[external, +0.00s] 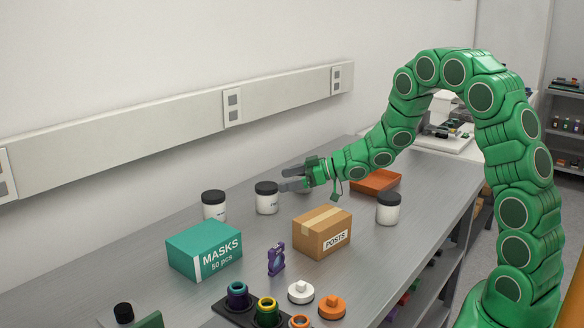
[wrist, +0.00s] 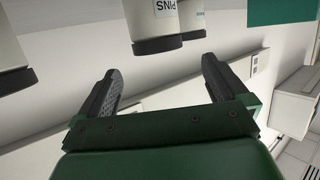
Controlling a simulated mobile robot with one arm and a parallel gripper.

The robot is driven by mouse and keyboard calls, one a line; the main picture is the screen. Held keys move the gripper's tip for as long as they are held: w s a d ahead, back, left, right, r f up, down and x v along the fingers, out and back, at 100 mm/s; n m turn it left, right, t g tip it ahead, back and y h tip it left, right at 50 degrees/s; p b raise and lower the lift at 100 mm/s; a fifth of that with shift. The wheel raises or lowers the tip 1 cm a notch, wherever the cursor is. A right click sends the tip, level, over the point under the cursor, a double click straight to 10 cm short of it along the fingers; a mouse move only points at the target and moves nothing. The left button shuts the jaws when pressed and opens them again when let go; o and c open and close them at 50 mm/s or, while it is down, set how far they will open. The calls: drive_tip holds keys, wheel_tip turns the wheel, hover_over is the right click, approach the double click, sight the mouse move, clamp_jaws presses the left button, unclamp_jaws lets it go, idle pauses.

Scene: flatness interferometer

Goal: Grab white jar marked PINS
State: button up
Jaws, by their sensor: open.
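The white jar marked PINS (wrist: 163,22) has a black lid and appears upside down in the wrist view, ahead of and between my fingers. In the external view, the matching jar (external: 267,203) stands upright on the bench, its label only partly readable. My gripper (external: 284,180) is open and empty, with its fingertips close to the jar's right side near lid height. In the wrist view, my gripper (wrist: 161,68) shows both fingers spread apart, with the jar beyond their tips. I cannot tell whether a finger touches it.
A second jar (external: 214,205) stands just beyond the PINS jar. Another jar (wrist: 10,48) is at the wrist view's left. A teal MASKS box (external: 205,250), a cardboard POSTS box (external: 322,232) and a further jar (external: 388,208) stand on the grey bench (external: 370,262).

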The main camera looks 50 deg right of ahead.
sight(266, 186)
drive_tip(key=shift+x, duration=1.25)
drive_tip(key=shift+w+a+f, duration=0.4)
drive_tip(key=shift+w+f, duration=0.25)
drive_tip(key=shift+w+a+f, duration=0.3)
drive_tip(key=shift+w+f, duration=0.05)
drive_tip(key=shift+w, duration=0.2)
drive_tip(key=shift+w+a+f, duration=0.35)
drive_tip(key=shift+w+f, duration=0.05)
drive_tip(key=shift+w, duration=0.1)
drive_tip(key=shift+w+a, duration=0.15)
drive_tip(key=shift+w, duration=0.15)
drive_tip(key=shift+c, duration=0.2)
drive_tip(key=c, duration=1.1)
drive_tip(key=shift+o, duration=0.2)
